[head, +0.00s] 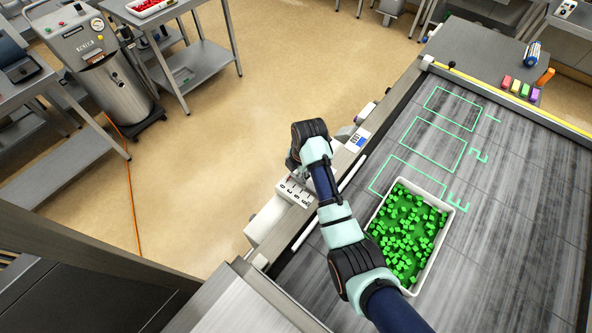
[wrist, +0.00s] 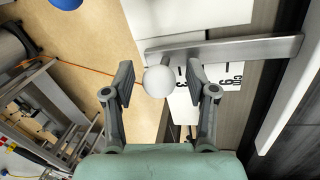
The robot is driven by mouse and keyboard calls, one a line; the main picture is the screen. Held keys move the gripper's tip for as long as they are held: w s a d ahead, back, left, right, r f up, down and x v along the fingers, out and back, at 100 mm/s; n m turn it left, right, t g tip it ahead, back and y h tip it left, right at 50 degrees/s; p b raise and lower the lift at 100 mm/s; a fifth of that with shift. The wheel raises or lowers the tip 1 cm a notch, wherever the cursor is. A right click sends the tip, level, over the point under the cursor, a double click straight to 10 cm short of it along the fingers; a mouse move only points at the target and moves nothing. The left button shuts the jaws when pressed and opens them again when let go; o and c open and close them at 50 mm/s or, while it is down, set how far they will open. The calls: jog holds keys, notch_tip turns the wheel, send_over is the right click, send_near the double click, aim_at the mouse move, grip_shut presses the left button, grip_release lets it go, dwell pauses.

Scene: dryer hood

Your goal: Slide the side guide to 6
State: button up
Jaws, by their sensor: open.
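A white ball knob (wrist: 160,80) shows in the wrist view beside a flat metal bar (wrist: 230,48), apparently parts of the side guide. The bar crosses a white scale plate (wrist: 232,76) with black marks; a 3 and "cm" seem readable, and the bar hides part of the plate. My gripper (wrist: 161,84) is open, with one finger on each side of the knob. I cannot tell whether either finger touches it. In the head view, the scale (head: 294,191) lies along the machine's left edge just below my gripper (head: 292,165); the knob is hidden there.
A white tray of green cubes (head: 456,205) stands on the dark belt right of my arm. Green outlines marked 1, 2 and 3 lie on the belt. A small control panel (head: 357,139) sits beyond my gripper. Open floor (head: 220,150) lies to the left.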

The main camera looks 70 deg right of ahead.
jog(key=shift+f, duration=0.1)
jog(key=shift+c, duration=0.3)
grip_shut()
